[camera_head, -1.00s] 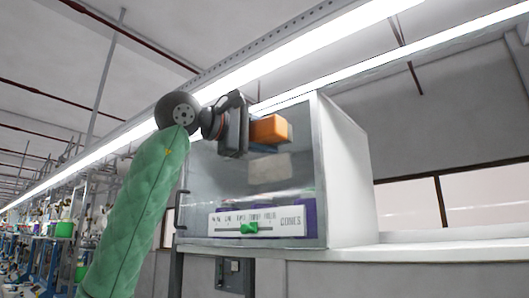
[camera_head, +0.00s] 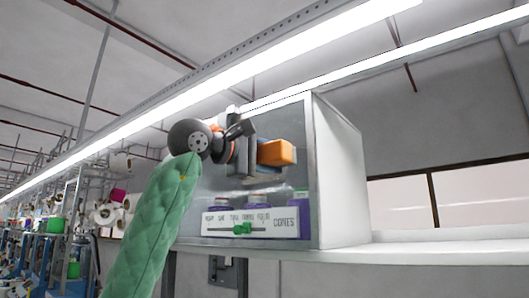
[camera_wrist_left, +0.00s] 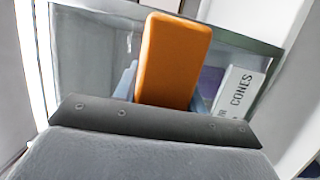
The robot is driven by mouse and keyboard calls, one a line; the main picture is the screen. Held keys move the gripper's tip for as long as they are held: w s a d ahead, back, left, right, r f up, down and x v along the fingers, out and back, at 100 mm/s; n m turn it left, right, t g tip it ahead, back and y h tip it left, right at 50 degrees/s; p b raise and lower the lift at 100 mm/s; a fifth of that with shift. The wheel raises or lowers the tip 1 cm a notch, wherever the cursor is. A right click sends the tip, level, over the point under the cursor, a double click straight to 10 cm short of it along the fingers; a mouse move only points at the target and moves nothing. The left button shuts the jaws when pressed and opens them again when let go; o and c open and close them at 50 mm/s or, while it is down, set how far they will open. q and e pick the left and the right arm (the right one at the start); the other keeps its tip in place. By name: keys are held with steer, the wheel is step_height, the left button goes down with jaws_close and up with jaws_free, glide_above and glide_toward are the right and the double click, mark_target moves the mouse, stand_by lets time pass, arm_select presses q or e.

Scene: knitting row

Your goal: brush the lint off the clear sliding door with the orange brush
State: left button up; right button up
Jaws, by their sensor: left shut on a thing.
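My left gripper (camera_head: 258,158) is shut on the orange brush (camera_head: 276,152), in front of the clear sliding door (camera_head: 218,180) of a white cabinet. In the left wrist view the orange brush (camera_wrist_left: 173,62) stands out beyond the gripper, with the clear door (camera_wrist_left: 90,60) behind it. I cannot tell whether the brush touches the door. No lint can be made out. My right gripper is not in view.
A CONES label (camera_head: 250,224) with a green slider runs along the cabinet's lower front, with purple cones behind it. A white shelf (camera_head: 420,255) extends right. Knitting machines with yarn cones (camera_head: 105,212) stand at left.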

arm_select(q)
steer(key=shift+w+d, duration=0.35)
steer(key=shift+w, duration=0.35)
steer(key=w+a, duration=0.1)
steer(key=a, duration=0.2)
steer(key=shift+w+f, duration=0.15)
steer(key=shift+w, duration=0.25)
steer(key=w+a+p, duration=0.1)
steer(key=w+a, duration=0.5)
steer(key=a, duration=0.2)
steer(key=shift+w+a+f, duration=0.2)
steer(key=shift+a+f, duration=0.1)
steer(key=shift+f, duration=0.05)
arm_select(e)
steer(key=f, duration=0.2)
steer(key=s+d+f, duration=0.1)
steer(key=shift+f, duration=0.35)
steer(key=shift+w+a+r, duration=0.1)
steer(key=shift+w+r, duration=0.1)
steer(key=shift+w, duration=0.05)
arm_select(q)
steer(key=shift+w+d+p, duration=0.3)
steer(key=shift+w+d, duration=0.1)
steer(key=shift+w, duration=0.15)
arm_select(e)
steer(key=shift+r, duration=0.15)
